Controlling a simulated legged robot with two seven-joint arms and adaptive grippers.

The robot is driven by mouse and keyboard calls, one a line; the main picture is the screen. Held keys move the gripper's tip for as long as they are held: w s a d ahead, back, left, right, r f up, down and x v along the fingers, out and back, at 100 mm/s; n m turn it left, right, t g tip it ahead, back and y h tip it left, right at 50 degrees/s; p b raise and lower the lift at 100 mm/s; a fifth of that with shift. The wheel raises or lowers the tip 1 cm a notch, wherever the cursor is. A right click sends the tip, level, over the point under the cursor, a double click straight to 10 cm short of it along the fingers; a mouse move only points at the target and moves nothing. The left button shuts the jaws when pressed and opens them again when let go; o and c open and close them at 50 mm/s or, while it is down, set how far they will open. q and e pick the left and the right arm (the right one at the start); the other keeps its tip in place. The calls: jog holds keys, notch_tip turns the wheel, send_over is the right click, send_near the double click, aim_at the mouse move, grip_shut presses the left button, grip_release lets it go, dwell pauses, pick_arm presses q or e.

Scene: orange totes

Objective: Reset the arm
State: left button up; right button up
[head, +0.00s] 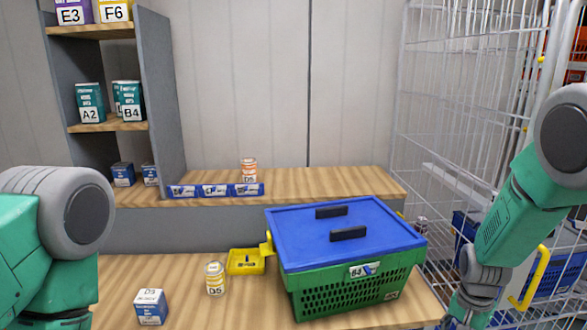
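My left arm (55,230) comes in at the left edge, and its gripper is outside the picture. My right arm (510,215) comes in from the right and slants down to its grey wrist (484,280) near the bottom edge. It passes in front of the white wire cage. My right gripper's fingers are not visible. Both arms are apart from the goods on the table, as far as the view shows.
A green basket (345,292) with a blue lid (345,232) stands on the wooden table. A yellow tray (246,262), a D5 can (215,278) and a D3 box (151,307) are left of it. Shelves (110,127) stand behind; a wire cage (462,120) stands right.

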jog(key=s+a+f+n+b, duration=0.3)
jog(key=s+f+n+b, duration=0.15)
jog(key=s+f, duration=1)
jog(key=s+a+f+n+b, duration=0.1)
jog(key=s+a+n, duration=0.1)
jog(key=s, duration=0.6)
jog(key=s+a+f+n+b, duration=0.1)
jog(key=s+a+n, duration=0.2)
jog(key=s+n, duration=0.2)
jog(key=s, duration=0.3)
jog(key=shift+s+f+t+b, duration=0.15)
jog(key=shift+f+t+b, duration=0.15)
jog(key=shift+t, duration=0.1)
